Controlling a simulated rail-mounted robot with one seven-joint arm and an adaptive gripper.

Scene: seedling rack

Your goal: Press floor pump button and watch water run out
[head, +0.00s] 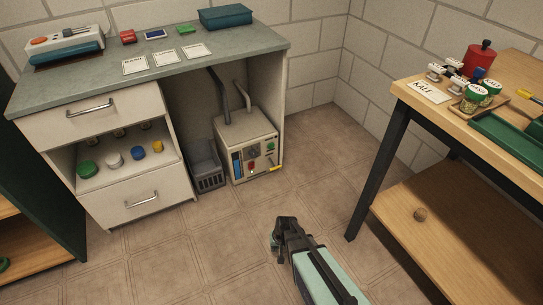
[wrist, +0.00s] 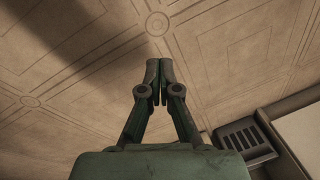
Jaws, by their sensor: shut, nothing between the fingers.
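The floor pump (head: 247,145) is a cream box standing on the floor in the open bay under the grey-green counter. Its front panel carries a blue gauge, a dark dial, a red button (head: 251,172) low down, a green one at the right and a yellow spout. Two grey hoses rise from its top. My gripper (head: 277,240) is over the open floor in front of the pump, apart from it. In the wrist view my gripper (wrist: 153,66) is shut and empty, with tiled floor beyond. I cannot see any water running out.
A grey slotted basket (head: 208,170) stands left of the pump; a slotted dark part shows in the wrist view (wrist: 244,140). The drawer cabinet (head: 92,121) is left of the bay. A wooden bench (head: 420,96) with a dark leg stands at the right. The floor between is clear.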

